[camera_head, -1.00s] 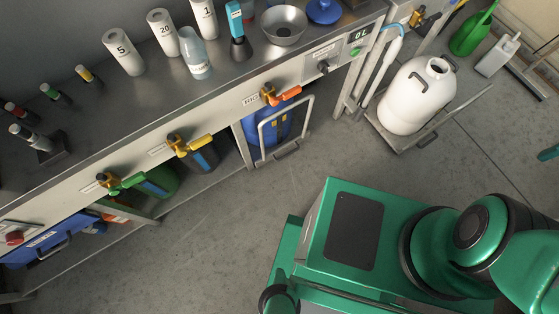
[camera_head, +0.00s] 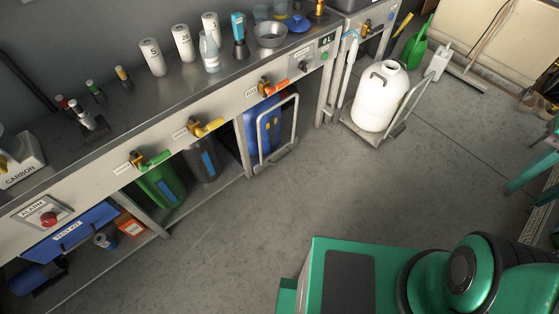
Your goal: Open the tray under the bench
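A blue tray (camera_head: 88,231) with a pale label and a dark handle on its front sits under the left part of the steel bench (camera_head: 215,102), below the red alarm button (camera_head: 48,218). Its front looks roughly in line with the bench front; I cannot tell exactly how far in it sits. My gripper is not in view; only green and black parts of my own body show at the lower right, well away from the tray.
Green (camera_head: 162,185) and grey (camera_head: 202,163) containers stand on the lower shelf right of the tray. A blue cylinder on a cart (camera_head: 275,132) and a white tank (camera_head: 378,98) stand farther right. The floor (camera_head: 225,235) before the bench is clear.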

